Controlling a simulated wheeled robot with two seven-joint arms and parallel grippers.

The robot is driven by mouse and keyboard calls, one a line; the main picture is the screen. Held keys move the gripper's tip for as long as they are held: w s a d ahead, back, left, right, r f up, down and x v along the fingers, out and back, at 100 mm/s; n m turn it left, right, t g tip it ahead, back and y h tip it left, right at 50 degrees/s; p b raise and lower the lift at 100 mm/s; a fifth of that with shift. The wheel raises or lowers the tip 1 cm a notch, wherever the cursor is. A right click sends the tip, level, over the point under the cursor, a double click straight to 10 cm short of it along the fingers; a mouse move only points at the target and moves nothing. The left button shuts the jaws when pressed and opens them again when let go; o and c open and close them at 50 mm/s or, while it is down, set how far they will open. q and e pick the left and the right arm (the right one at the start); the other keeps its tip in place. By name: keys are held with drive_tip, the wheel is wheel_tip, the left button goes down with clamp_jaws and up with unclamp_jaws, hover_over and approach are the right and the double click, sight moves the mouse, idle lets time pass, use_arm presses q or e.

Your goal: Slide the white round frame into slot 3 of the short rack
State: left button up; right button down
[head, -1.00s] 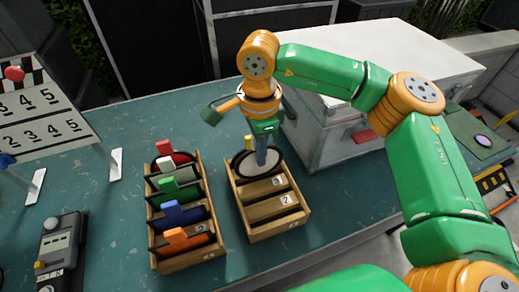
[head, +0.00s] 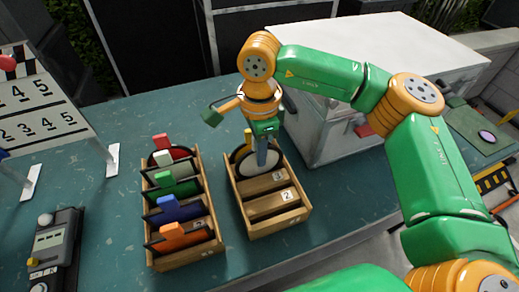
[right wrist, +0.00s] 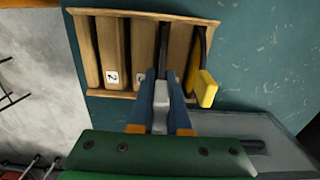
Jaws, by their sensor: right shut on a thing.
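The short rack (head: 271,230) is a wooden box with slots, some marked with numbered labels; a "2" label shows. My right gripper (head: 261,160) points down over its back end. In the right wrist view the gripper (right wrist: 160,128) is shut on the pale tab of the white round frame (right wrist: 161,95). The frame's pale, dark-rimmed disc (head: 252,162) stands in the back part of the rack in the head view. A yellow-tabbed frame (right wrist: 206,88) sits in the end slot just beside it. The frame's lower edge and its seating depth are hidden. My left gripper is out of view.
A longer rack (head: 190,262) to the left holds several frames with red, pale, green, blue and orange tabs. A grey metal case (head: 335,135) stands close behind and right. A handheld device (head: 55,245) and a numbered board (head: 38,110) are at left.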

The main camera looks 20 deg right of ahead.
drive_tip(key=shift+f+b, duration=1.3)
drive_tip(key=shift+f, duration=0.3)
drive_tip(key=c, duration=0.8)
unclamp_jaws()
drive_tip(key=shift+r, duration=0.1)
wheel_tip(320, 180, up, 6)
drive_tip(key=shift+r+b, duration=0.1)
drive_tip(key=shift+b, duration=0.2)
drive_tip(key=shift+r, duration=0.35)
